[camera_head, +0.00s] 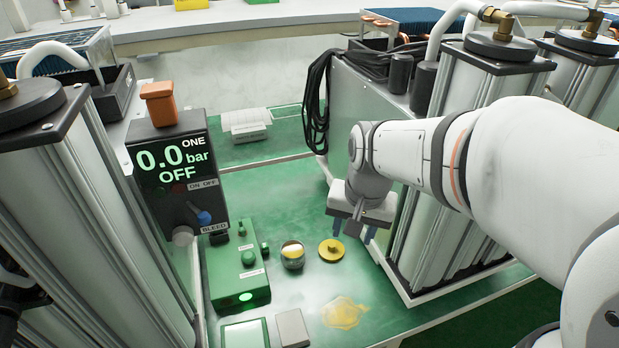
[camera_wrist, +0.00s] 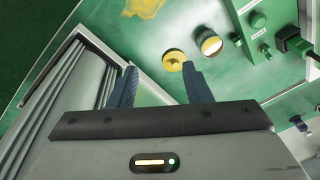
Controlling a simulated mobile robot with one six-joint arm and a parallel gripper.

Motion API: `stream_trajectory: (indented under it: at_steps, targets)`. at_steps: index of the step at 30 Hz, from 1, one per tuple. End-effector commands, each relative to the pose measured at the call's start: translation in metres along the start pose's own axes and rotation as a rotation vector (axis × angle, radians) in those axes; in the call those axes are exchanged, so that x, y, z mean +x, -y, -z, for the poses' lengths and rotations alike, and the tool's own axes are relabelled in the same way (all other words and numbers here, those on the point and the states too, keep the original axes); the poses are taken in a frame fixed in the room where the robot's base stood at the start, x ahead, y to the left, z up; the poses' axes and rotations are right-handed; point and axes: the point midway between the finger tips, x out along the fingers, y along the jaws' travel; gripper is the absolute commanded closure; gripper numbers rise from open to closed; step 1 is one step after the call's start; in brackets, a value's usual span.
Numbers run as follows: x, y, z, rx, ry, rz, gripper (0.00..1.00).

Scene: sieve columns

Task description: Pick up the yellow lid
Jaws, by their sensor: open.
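The yellow lid (camera_head: 331,249) is a small round disc with a raised knob, lying on the green surface. It also shows in the wrist view (camera_wrist: 174,60), close to the tip of the right-hand finger. My gripper (camera_head: 352,230) is open and empty, just right of the lid and apart from it in the head view. In the wrist view its two blue fingers (camera_wrist: 158,75) stand wide apart, with nothing between them. A round jar (camera_head: 292,255) with yellow content and a shiny rim stands just left of the lid.
A green box with knobs (camera_head: 240,270) stands left of the jar. A yellow spill (camera_head: 344,312) lies in front. A grey block (camera_head: 292,328) is at the front edge. A control panel (camera_head: 178,175) reads 0.0 bar, OFF. Metal columns (camera_head: 440,235) stand close right of my gripper.

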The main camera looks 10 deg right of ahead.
Motion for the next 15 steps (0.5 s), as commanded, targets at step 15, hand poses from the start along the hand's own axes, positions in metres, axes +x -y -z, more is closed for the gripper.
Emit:
stream_trajectory:
  at_steps: [15]
  targets:
    - [0.156,0.043,0.129,0.881,0.19,-0.058,0.56]
